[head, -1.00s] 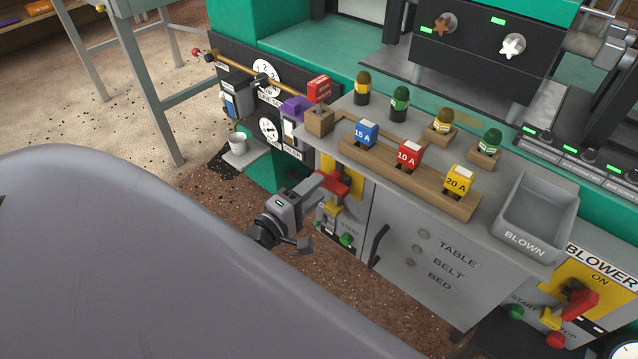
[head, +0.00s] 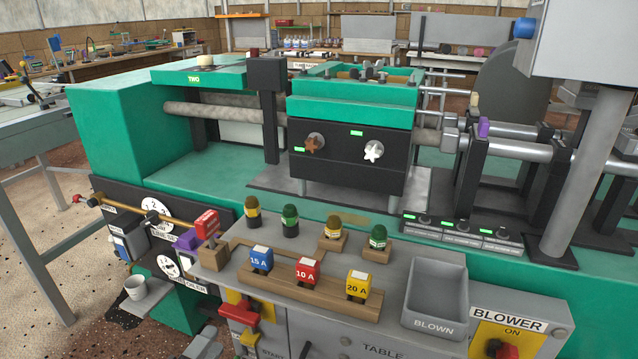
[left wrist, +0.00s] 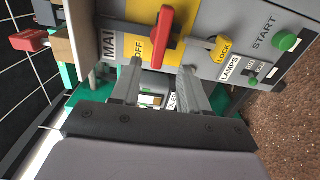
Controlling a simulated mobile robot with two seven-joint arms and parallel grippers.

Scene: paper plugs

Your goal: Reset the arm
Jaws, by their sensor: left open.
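My left gripper (left wrist: 158,85) is open and empty in the left wrist view. Its two fingers stand apart in front of the main switch panel, below the red switch handle (left wrist: 162,38) on its yellow plate (left wrist: 185,22). The handle appears to be clear of the fingers, though the depth gap is hard to judge. In the head view only a grey part of my left arm shows at the bottom edge, below the red handle (head: 238,314); its fingers are hidden there. My right gripper is not in either view.
The cabinet top holds blue (head: 261,258), red (head: 307,271) and yellow (head: 358,285) fuse plugs on a wooden strip. A grey BLOWN bin (head: 436,292) stands to the right. A yellow lock (left wrist: 222,48) and green START button (left wrist: 286,40) sit near the gripper.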

